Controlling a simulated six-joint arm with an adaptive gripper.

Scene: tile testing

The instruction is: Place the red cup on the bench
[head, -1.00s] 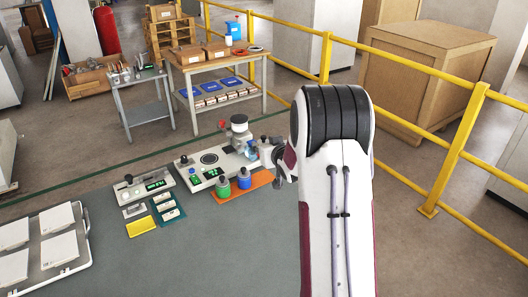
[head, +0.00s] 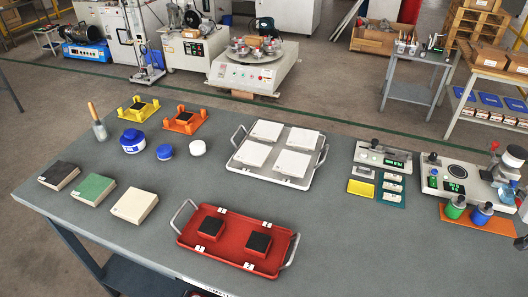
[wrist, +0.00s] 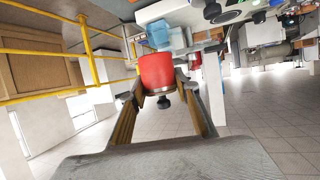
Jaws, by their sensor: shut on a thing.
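In the wrist view, the red cup (wrist: 157,70) is between the two fingertips of my gripper (wrist: 158,88), which is shut on it. A dark knob-like part shows just below the cup in the picture. The wrist picture looks upside down. The grey bench (head: 335,205) fills the middle of the head view. The cup and my gripper cannot be made out clearly in the head view, which cuts off at the right edge near the testing device.
On the bench are a red tray (head: 225,258), a white tile tray (head: 315,178), a testing device (head: 455,175) and an orange mat (head: 478,220) with bottles. A clear bluish container (wrist: 158,35) shows beyond the cup. Bare bench lies right of the red tray.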

